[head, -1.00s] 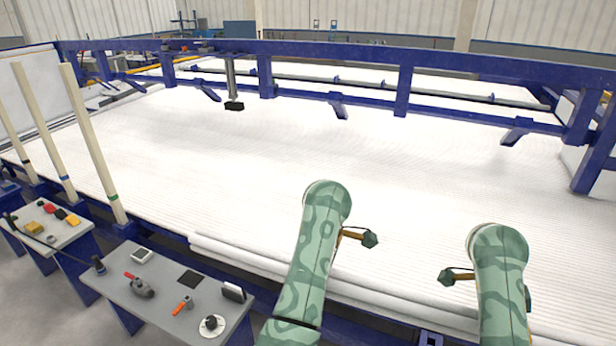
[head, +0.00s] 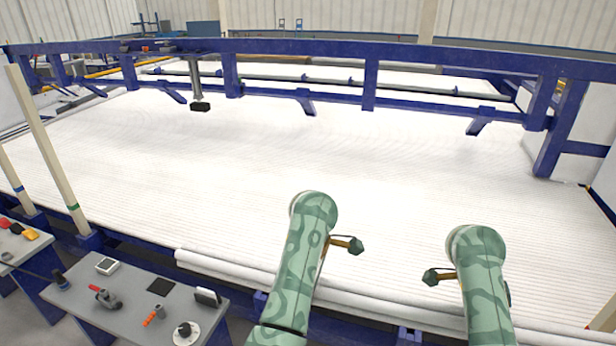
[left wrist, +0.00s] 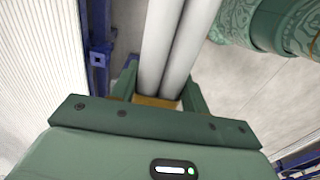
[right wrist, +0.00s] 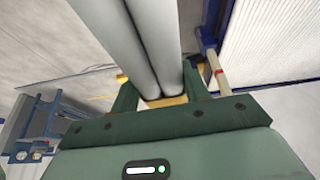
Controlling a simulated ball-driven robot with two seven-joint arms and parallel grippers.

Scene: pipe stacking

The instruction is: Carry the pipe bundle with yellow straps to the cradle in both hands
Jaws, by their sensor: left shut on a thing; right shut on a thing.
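The pipe bundle (head: 235,270) is a set of long whitish-grey pipes running across the front of the head view, passing behind both arms. My left gripper (left wrist: 161,85) is shut on it; two pipes lie between its green fingers, with a patch of yellow at the palm. My right gripper (right wrist: 158,85) is shut on it in the same way, also with yellow at its palm. In the head view my arms hide the jaws. I cannot tell whether the yellow patches are straps. I cannot make out a cradle.
A wide bed of white pipes (head: 230,160) lies beyond the bundle, under a blue frame (head: 370,85). A grey bench with tools (head: 130,300) stands at the lower left. A cream post (head: 45,145) rises behind it. Floor shows in both wrist views.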

